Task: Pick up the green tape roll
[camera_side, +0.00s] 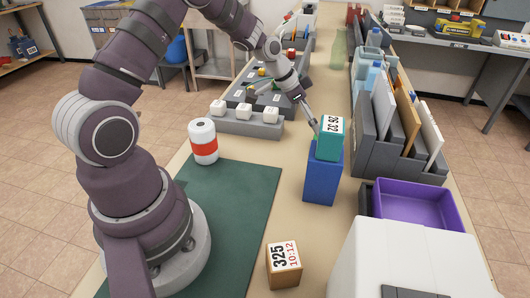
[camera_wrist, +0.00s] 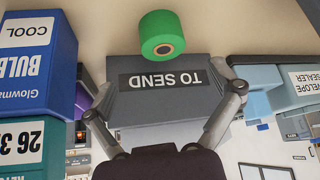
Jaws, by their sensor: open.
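The green tape roll (camera_wrist: 161,36) shows at the top centre of the wrist view, its pale core facing the camera. It lies beyond my gripper (camera_wrist: 168,92), whose fingers are spread apart with nothing held between them. A grey container labelled TO SEND (camera_wrist: 165,76) appears between the fingers in that view. In the side view my gripper (camera_side: 313,122) is low over the table, close to the left of a teal box (camera_side: 329,143). I cannot make out the tape roll in the side view.
The teal box stands on a blue box (camera_side: 323,174). Grey slotted holders (camera_side: 378,150) and a purple bin (camera_side: 415,203) are to the right. A white-and-red roll (camera_side: 203,141) and a small numbered box (camera_side: 284,263) stand nearer. Table between these is clear.

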